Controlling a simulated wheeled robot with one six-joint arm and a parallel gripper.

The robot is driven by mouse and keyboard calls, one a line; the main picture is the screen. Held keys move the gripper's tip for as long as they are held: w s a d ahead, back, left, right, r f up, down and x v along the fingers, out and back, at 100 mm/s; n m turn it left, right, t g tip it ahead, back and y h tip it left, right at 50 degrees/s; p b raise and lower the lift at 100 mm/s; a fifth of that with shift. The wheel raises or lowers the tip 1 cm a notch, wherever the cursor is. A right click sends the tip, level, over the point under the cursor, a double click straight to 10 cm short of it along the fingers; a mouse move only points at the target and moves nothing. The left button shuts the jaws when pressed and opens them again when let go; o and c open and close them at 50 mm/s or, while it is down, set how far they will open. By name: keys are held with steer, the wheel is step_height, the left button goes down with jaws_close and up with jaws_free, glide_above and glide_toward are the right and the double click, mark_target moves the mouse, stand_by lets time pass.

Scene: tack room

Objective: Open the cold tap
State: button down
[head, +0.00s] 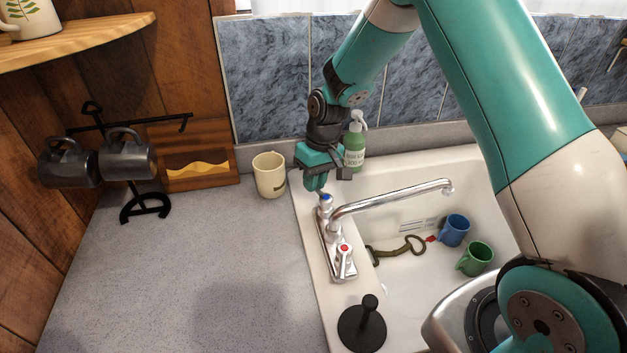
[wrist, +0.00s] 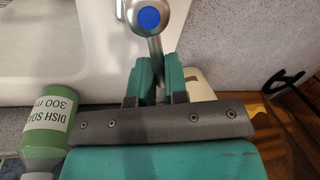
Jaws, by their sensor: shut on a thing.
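The cold tap (head: 326,199), with a blue cap, stands at the far end of the chrome faucet base. In the wrist view the cold tap's blue cap (wrist: 149,18) is at the top, and its metal lever runs down between my fingers. My gripper (head: 317,183) is at the cold tap from the backsplash side, with its teal fingers (wrist: 159,80) shut on the lever. The lever's end is partly hidden by the fingers. The hot tap (head: 344,254), with a red cap, is at the near end of the base. The spout (head: 395,195) reaches over the basin.
A green dish soap bottle (head: 355,145) stands close behind my gripper. A cream mug (head: 269,175) is just left of it. The sink (head: 400,320) holds a blue mug (head: 454,230), a green mug (head: 475,258) and a brass-coloured bit-like piece (head: 400,247). A black plunger-like object (head: 363,325) stands near the front.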

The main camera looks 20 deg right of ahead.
steer(key=shift+w+r, duration=0.1)
steer(key=c, duration=1.1)
jaws_free()
steer(key=shift+c, duration=0.2)
steer(key=d+r+b, duration=0.3)
steer(key=r, duration=1.4)
steer(key=shift+w+d, duration=0.2)
steer(key=shift+w, duration=0.1)
steer(key=s+a+n+y, duration=0.1)
steer(key=s+a, duration=0.5)
steer(key=s, duration=0.8)
steer(key=s+a+n+y+b, duration=0.1)
steer(key=s+a+n, duration=0.2)
steer(key=s, duration=1.1)
steer(key=a, duration=0.3)
steer(key=shift+s+n, duration=0.25)
steer(key=shift+n, duration=0.15)
